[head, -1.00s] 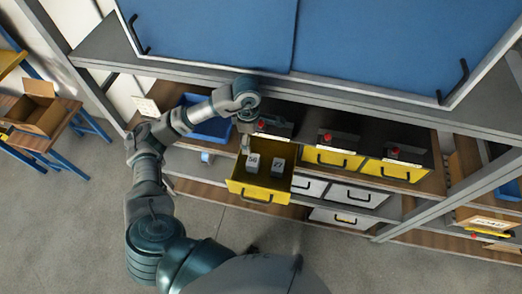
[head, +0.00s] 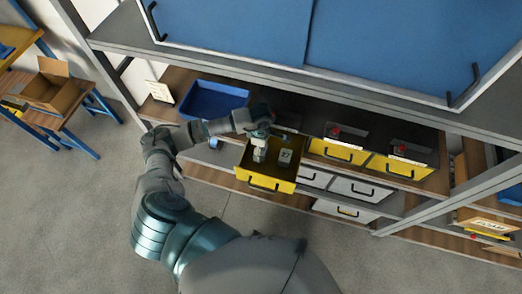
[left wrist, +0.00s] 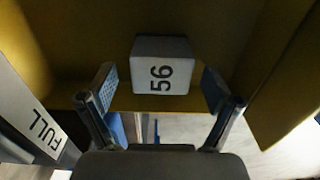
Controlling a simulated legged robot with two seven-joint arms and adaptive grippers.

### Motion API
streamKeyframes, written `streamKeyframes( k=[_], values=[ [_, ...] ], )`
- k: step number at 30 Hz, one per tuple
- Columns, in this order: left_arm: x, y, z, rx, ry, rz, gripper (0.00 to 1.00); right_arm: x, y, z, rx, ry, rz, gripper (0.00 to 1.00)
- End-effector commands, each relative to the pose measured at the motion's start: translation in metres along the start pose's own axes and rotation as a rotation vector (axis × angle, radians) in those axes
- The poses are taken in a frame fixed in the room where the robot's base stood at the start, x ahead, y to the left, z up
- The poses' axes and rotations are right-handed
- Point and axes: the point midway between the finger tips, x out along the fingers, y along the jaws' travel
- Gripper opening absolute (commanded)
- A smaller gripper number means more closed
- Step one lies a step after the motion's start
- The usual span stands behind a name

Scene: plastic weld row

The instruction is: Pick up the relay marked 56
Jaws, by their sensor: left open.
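The relay marked 56 (left wrist: 162,65) is a pale grey block with dark digits in the left wrist view. It lies in the open yellow drawer (head: 264,184). My left gripper (left wrist: 160,82) is open, its two blue-padded fingers spread to either side of the relay's near end and apart from it. In the head view my left gripper (head: 260,147) reaches down into the drawer, largely covering that relay. A second relay, marked 27 (head: 285,157), lies to the right in the same drawer. My right gripper is not in view.
Two shut yellow drawers (head: 338,152) are to the right, with grey drawers (head: 360,190) lower down. A blue bin (head: 214,100) stands on the shelf to the left. Blue panels (head: 390,45) overhang above.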

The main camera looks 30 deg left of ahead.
Motion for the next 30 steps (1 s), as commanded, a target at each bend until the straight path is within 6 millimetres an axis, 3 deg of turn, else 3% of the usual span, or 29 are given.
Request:
streamKeyframes(
  k=[6,13,21,30],
  values=[
    [0.024,-0.001,0.001,0.000,0.000,-0.001,0.90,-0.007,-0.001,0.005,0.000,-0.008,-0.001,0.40],
    [0.026,0.000,0.002,0.001,0.000,0.001,0.90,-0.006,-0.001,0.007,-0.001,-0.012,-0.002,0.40],
    [0.026,0.000,0.001,0.001,0.000,0.000,0.22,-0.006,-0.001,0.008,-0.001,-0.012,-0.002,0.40],
    [0.025,0.000,0.000,0.000,0.000,0.001,0.19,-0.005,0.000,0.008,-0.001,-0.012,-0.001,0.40]
  ],
)
